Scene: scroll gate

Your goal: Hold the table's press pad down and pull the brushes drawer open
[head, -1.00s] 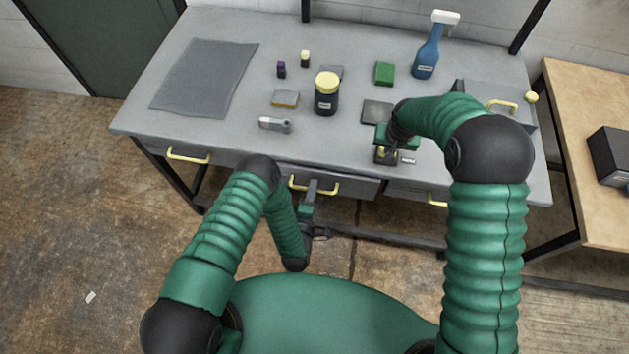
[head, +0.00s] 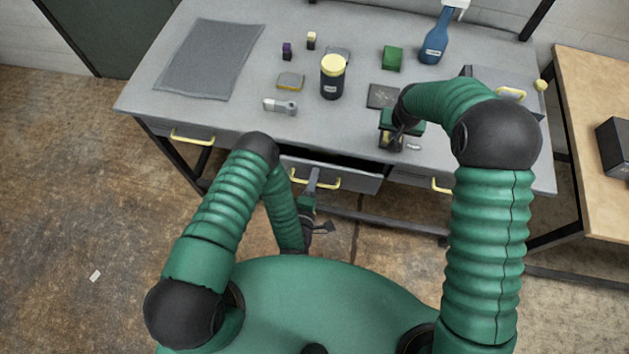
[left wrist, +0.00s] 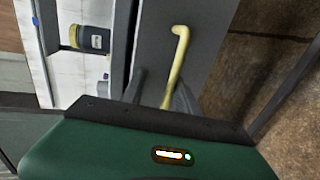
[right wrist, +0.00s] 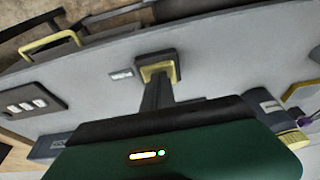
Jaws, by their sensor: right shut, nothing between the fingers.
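The table's middle drawer (head: 362,183) is partly open, with a dark gap behind its front. Its yellow handle (head: 330,184) also shows in the left wrist view (left wrist: 179,55). My left gripper (head: 313,178) is at this handle, with one finger on each side of it and the bar between them. The press pad (head: 390,143) is a small dark block with yellow edging on the tabletop, and it shows in the right wrist view (right wrist: 172,58). My right gripper (right wrist: 157,82) is shut and empty, its fingertips on the pad. The drawer's label is not readable.
A dark jar with a yellow lid (head: 332,78), small blocks and a grey metal piece (head: 281,106) stand on the table. A blue spray bottle (head: 434,45) is at the back. Other drawers have yellow handles (head: 192,137). Open floor lies before the table.

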